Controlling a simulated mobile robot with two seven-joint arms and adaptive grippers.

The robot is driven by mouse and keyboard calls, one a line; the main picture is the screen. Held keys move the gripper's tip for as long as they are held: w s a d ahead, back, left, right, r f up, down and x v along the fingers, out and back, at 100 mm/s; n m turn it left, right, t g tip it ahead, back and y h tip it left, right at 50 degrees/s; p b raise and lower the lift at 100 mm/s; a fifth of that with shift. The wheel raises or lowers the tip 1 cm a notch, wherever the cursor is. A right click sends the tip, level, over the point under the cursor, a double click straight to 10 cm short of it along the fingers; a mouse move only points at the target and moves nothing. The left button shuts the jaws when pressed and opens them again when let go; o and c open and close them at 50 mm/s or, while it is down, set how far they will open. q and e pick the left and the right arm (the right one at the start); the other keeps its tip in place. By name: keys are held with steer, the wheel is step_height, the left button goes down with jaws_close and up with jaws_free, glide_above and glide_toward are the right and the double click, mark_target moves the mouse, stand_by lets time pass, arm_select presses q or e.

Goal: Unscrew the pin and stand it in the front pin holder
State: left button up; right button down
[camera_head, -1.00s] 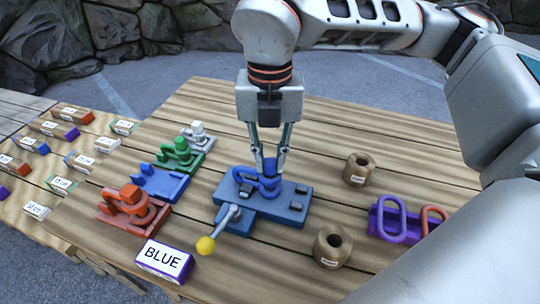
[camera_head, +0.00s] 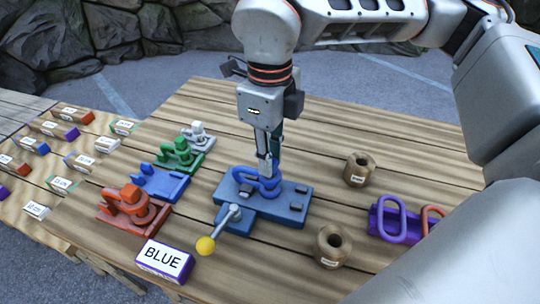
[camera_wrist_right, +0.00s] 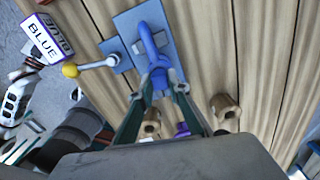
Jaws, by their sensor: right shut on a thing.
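My right gripper (camera_head: 268,172) points down and is shut on the blue pin (camera_head: 270,185) at the blue shackle on the blue base (camera_head: 293,213). In the right wrist view the fingers close around the blue pin (camera_wrist_right: 160,77), with the blue loop of the shackle (camera_wrist_right: 149,42) beyond it. The pin is at the shackle; how far it is threaded I cannot tell. Two brown holders with round top holes stand to the right: the front pin holder (camera_head: 328,256) nearer me and the rear holder (camera_head: 358,178) farther back.
A lever with a yellow knob (camera_head: 205,245) sticks out of the base's front. A BLUE sign block (camera_head: 165,260) stands front left. Red (camera_head: 133,211), blue, green and white fixtures line the left. A purple rack with loops (camera_head: 384,233) lies right. Bare planks surround the holders.

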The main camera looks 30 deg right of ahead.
steer(key=shift+n, duration=0.9)
arm_select(q)
steer(key=shift+w+r, duration=0.25)
steer(key=shift+w, duration=0.1)
steer(key=shift+r, duration=0.2)
arm_select(e)
steer(key=shift+r, duration=0.2)
